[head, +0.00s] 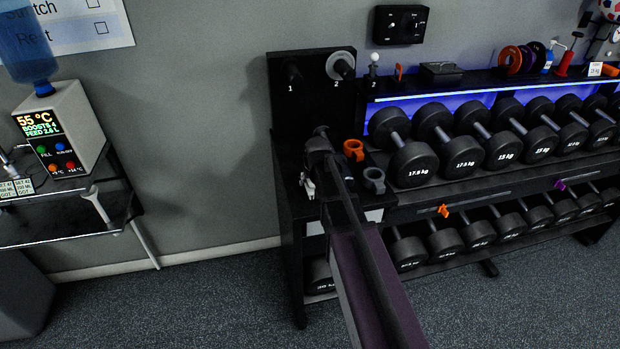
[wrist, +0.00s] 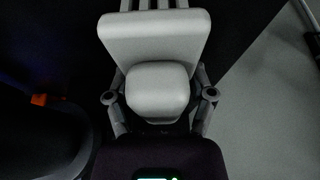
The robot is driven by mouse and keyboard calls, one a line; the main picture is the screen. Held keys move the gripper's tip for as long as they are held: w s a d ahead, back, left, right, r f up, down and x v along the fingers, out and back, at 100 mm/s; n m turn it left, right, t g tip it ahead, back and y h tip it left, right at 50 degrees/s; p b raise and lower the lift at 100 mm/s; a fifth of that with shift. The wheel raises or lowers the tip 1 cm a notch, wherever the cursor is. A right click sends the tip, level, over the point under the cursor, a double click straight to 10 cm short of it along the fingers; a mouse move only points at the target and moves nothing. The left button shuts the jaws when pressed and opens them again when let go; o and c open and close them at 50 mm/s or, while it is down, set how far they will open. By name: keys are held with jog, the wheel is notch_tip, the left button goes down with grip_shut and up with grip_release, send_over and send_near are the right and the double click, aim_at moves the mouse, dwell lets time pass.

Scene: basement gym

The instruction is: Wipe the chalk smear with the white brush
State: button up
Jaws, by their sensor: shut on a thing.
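My gripper (wrist: 158,96) is shut on the white brush (wrist: 155,38), with one finger on each side of its rounded grip. In the wrist view the brush looks pale grey, with a wide block beyond the grip and ridged strips at the top edge. In the head view my gripper (head: 308,186) is at the left end of the black dumbbell rack, low in front of its upright panel. My arm hides part of the rack there, and the brush cannot be made out clearly. I cannot make out the chalk smear in either view.
The dumbbell rack (head: 400,204) holds two rows of dumbbells. An orange clamp collar (head: 353,150) and a grey one (head: 374,180) sit right of my gripper. A dispenser (head: 62,128) stands on a shelf at left. Floor (head: 210,300) between is clear.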

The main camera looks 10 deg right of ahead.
aim_at(314, 188)
jog(key=shift+s+f, duration=0.1)
jog(key=shift+s, duration=0.4)
jog(key=shift+s, duration=1.55)
jog(key=shift+r+p, duration=3.15)
jog(key=shift+r+p, duration=1.5)
